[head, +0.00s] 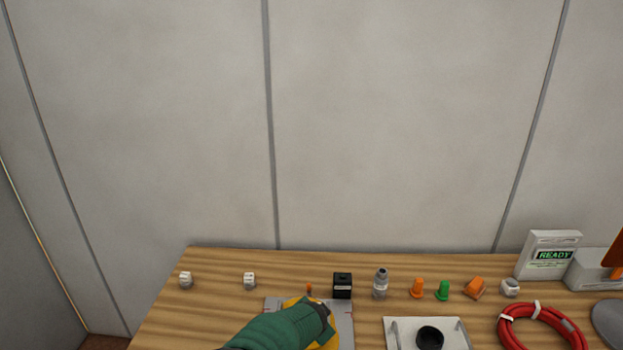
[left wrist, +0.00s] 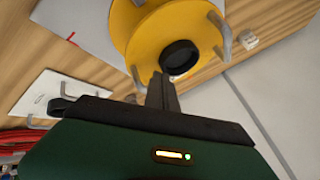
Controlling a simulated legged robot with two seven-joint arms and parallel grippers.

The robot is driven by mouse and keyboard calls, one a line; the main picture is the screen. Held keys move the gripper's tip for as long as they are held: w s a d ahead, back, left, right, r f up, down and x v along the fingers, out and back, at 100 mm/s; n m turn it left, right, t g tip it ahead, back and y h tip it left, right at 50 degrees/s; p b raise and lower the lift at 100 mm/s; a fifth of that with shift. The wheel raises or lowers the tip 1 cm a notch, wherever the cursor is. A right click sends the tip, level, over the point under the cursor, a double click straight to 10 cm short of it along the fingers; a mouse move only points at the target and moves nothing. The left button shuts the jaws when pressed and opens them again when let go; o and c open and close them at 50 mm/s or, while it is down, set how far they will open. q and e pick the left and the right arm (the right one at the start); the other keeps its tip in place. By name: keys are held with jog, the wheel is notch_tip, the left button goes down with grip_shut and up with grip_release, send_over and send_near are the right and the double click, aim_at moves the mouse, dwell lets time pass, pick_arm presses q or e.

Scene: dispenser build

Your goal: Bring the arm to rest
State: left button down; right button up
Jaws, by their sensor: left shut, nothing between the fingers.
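My left arm, in a green sleeve, comes in from the bottom of the head view, and its dark gripper end (head: 325,312) is over a yellow round part (head: 331,342) on a grey plate (head: 346,328). In the left wrist view, the left gripper's dark fingers (left wrist: 161,90) are together with nothing between them. Beyond their tips is the yellow round part (left wrist: 140,30), with a black round knob (left wrist: 181,57) and grey prongs at its edge. I cannot tell whether the fingers touch it. In the head view my arm hides most of the yellow part. My right gripper is not in view.
Along the table's back stand white cubes (head: 249,281), a black box (head: 342,286), a small bottle (head: 381,284), orange and green pieces (head: 443,291) and a READY box (head: 548,256). Right of my arm are a white tray (head: 458,331) and a red cable coil (head: 504,327). The table's left part is mostly clear.

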pick_arm(q)
jog(key=shift+s+a+r+n, duration=0.2)
jog(key=shift+s+a+r, duration=0.15)
jog(key=shift+s+a, duration=0.25)
jog(key=shift+s+a+r+n, duration=0.2)
jog(key=shift+s+a+r, duration=0.2)
jog(key=shift+s, duration=0.25)
jog(key=s+a+n+g, duration=0.1)
jog(key=s+a+n, duration=0.2)
jog(key=s+a, duration=0.3)
jog(key=s+a+n+g, duration=0.2)
jog(key=s+a, duration=0.4)
jog(key=s, duration=0.8)
jog(key=s+a+n+g, duration=0.1)
jog(key=s+a+n, duration=0.3)
jog(key=s+a, duration=0.3)
jog(key=s, duration=0.2)
jog(key=shift+s+r+g+y, duration=0.4)
